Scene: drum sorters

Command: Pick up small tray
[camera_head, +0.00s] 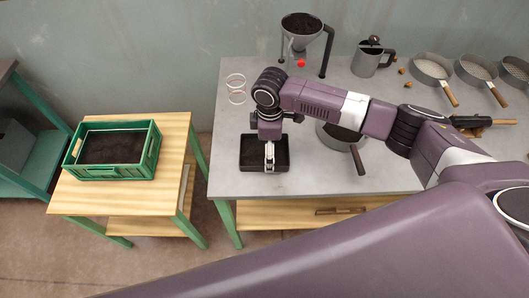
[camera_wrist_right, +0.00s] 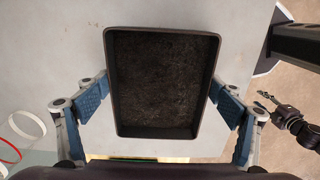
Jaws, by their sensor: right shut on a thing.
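The small tray (camera_head: 246,162) is black, shallow and rectangular. In the head view it is at the left end of the grey table, near the front edge. In the right wrist view the tray (camera_wrist_right: 112,80) fills the middle, with a dark granular bottom. My right gripper (camera_head: 268,158) is over it, and in the wrist view its blue finger pads (camera_wrist_right: 158,100) are closed against the tray's two long sides. I cannot tell whether the tray touches the table.
A green crate of dark soil (camera_head: 153,155) stands on a wooden side table to the left. A funnel on a stand (camera_head: 301,28), a metal pitcher (camera_head: 371,60) and several sieves (camera_head: 431,67) stand at the back. Rings (camera_head: 236,88) lie behind the tray.

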